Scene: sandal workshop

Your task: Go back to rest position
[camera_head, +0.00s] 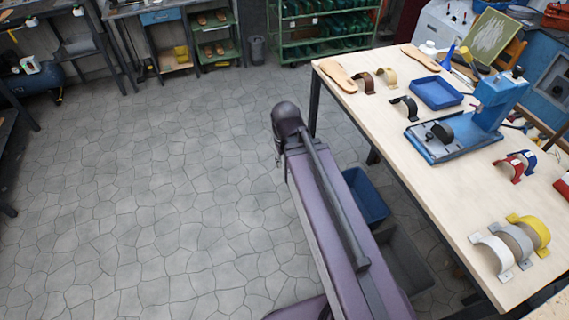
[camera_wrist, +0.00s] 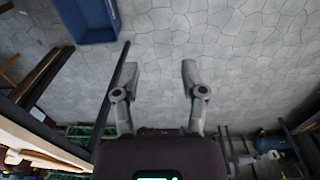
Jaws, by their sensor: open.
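My gripper (camera_wrist: 157,80) shows in the wrist view with its two fingers spread apart. It is open, with nothing between the fingers but the grey stone floor behind them. In the head view my arm stretches out over the floor beside the wooden workbench (camera_head: 455,215), and the gripper's fingers are not clearly visible there. The workbench is to the right of the arm, and its edge shows at the left in the wrist view.
On the bench are a blue press (camera_head: 465,135), a blue tray (camera_head: 436,93), sandal soles (camera_head: 338,76) and several curved straps (camera_head: 515,243). A blue bin (camera_head: 365,197) is beneath. A green rack (camera_head: 325,30) stands behind. The floor on the left is clear.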

